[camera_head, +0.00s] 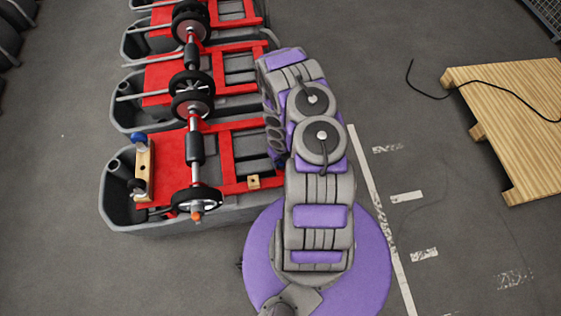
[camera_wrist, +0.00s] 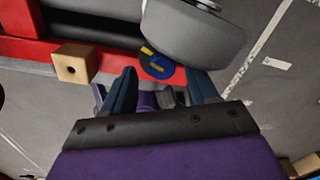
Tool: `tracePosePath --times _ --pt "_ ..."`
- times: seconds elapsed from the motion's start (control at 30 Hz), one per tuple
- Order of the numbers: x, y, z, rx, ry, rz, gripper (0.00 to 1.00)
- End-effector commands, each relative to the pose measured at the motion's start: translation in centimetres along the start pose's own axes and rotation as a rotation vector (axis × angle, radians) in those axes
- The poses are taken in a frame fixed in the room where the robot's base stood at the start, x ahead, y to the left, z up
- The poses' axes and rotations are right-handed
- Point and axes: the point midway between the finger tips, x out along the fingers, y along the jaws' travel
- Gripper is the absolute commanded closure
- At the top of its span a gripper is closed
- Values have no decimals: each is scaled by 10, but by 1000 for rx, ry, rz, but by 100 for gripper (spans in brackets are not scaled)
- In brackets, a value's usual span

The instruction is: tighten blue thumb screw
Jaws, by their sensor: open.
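A round blue knob with yellow marks (camera_wrist: 157,63), which looks like the blue thumb screw, shows in the wrist view beside the red frame. My gripper (camera_wrist: 161,76) is open, with its two dark fingers apart below the knob in the picture. The knob appears in line with the gap between the fingertips; I cannot tell whether they touch. In the head view my arm hides the gripper and that area. A blue knob (camera_head: 138,139) also shows there at the top of a wooden block (camera_head: 145,170) on the left; I cannot tell if it is the same one.
A small wooden block with a hole (camera_wrist: 72,64) sits left of the fingers; the head view shows a similar block (camera_head: 253,181). A grey rounded part (camera_wrist: 190,38) overhangs the knob. Several red-and-grey tanks (camera_head: 180,222) stand in a row. A pallet (camera_head: 520,120) lies right.

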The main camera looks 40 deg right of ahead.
Motion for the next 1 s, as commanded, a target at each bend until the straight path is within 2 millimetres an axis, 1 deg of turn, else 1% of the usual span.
tracePosePath --times 0.03,0.13,0.43,1.0 --pt "6 0 0 1 0 1 42" --pt "9 0 0 0 0 0 42" --pt "10 1 0 0 -1 -2 42" --pt "10 0 0 0 0 0 96"
